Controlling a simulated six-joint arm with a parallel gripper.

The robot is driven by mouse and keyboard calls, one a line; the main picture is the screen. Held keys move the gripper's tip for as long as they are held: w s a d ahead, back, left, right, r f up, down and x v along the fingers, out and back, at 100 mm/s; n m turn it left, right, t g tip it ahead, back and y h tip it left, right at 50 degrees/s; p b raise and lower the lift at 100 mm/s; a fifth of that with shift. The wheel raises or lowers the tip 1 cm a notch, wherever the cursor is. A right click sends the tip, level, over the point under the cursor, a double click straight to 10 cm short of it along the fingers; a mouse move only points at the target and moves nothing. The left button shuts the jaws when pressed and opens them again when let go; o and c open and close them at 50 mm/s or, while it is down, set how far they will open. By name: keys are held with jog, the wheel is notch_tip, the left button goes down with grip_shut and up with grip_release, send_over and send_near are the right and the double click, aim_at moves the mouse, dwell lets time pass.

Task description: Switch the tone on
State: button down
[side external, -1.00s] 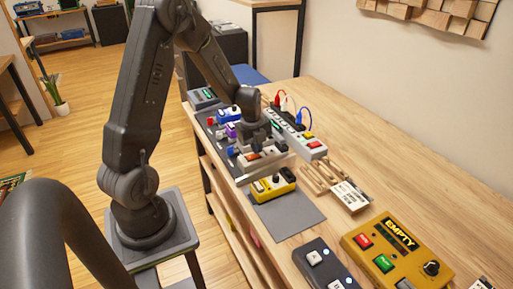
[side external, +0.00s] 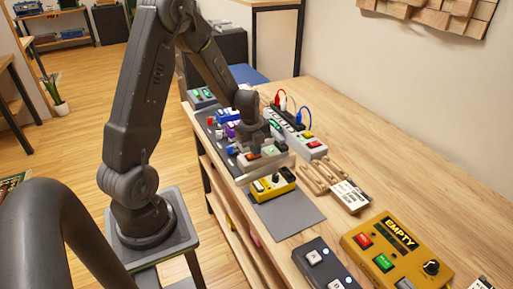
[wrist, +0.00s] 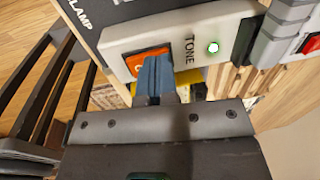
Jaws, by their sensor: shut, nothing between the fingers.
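The tone unit (wrist: 205,35) is a pale box lettered TONE in the wrist view. It has an orange rocker switch (wrist: 135,60) and a small lamp (wrist: 213,47) glowing green-white. My gripper (wrist: 154,68) is shut and empty, its blue fingertips at the orange rocker and covering part of it; I cannot tell if they press on it. In the side view the tone unit (side external: 270,161) sits under my gripper (side external: 256,151), among other units on the bench, and its switch is partly hidden.
A yellow pedal (side external: 272,186) stands just in front, on a grey mat (side external: 290,213). A power strip (side external: 308,145) with plugs and cables lies behind, right of my gripper. A yellow box reading EMPTY (side external: 395,250) stands at the front right. Bare wood lies along the wall.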

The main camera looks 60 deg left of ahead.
jog(key=shift+s+r, duration=0.2)
jog(key=shift+s, duration=0.3)
jog(key=shift+r, duration=0.1)
notch_tip(320, 180, up, 14)
jog(key=w, duration=0.1)
jog(key=shift+w, duration=0.35)
